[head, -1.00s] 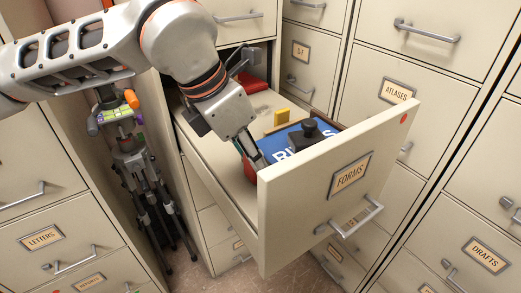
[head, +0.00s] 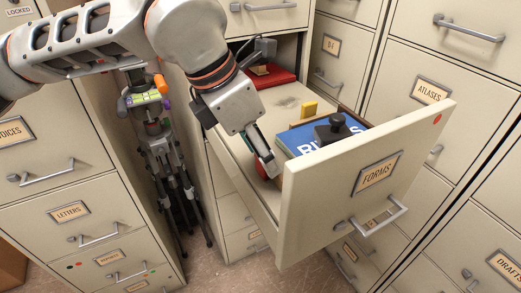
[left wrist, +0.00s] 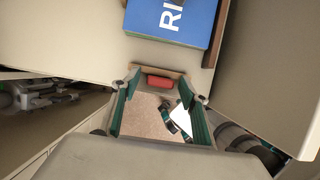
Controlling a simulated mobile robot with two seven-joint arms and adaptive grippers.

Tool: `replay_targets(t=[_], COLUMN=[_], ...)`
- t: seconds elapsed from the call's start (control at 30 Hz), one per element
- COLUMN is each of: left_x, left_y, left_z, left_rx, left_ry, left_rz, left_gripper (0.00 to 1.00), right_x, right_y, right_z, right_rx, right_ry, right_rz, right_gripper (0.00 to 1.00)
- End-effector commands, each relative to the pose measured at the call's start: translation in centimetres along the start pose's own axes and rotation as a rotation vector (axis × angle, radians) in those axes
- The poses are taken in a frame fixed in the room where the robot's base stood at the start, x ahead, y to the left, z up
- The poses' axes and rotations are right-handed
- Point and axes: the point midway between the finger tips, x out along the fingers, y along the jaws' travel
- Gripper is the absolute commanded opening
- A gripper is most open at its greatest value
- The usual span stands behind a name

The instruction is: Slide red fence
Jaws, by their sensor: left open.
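A small red piece (left wrist: 159,82), which may be the red fence, lies between the fingertips of my left gripper in the left wrist view. In the head view a red part (head: 265,168) shows beside that gripper, near the front left of the open FORMS drawer (head: 232,150). My left gripper (head: 266,150) reaches down into the drawer, left of a blue book (head: 300,140). Its teal-padded fingers (left wrist: 160,80) are apart on either side of the red piece; I cannot tell whether they touch it. My right gripper is not in view.
A black knobbed object (head: 335,127) sits on the blue book. A yellow block (head: 309,108) stands behind it. The tall drawer front (head: 350,190) and neighbouring cabinets (head: 110,190) bound the space.

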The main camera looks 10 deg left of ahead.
Motion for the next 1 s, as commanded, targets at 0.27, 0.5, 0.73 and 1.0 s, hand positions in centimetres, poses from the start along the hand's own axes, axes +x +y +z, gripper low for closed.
replay_targets(t=[0.27, 0.5, 0.73, 1.0], left_x=[-4.3, -9.0, -11.5, -11.8], left_y=[0.1, 0.1, 0.1, 0.0], left_z=[0.1, 0.0, 0.0, -0.1], left_rx=[-0.001, -0.003, -0.002, -0.001], left_ry=[-0.005, -0.002, 0.0, 0.001], left_rz=[0.005, 0.003, 0.002, 0.0], left_gripper=[0.44, 0.44, 0.44, 0.44], right_x=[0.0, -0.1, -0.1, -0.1], right_y=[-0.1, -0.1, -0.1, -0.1], right_z=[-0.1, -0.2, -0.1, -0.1], right_rx=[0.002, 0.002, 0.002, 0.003], right_ry=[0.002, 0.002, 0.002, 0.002], right_rz=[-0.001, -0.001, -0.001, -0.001], right_gripper=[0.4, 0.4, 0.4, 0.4])
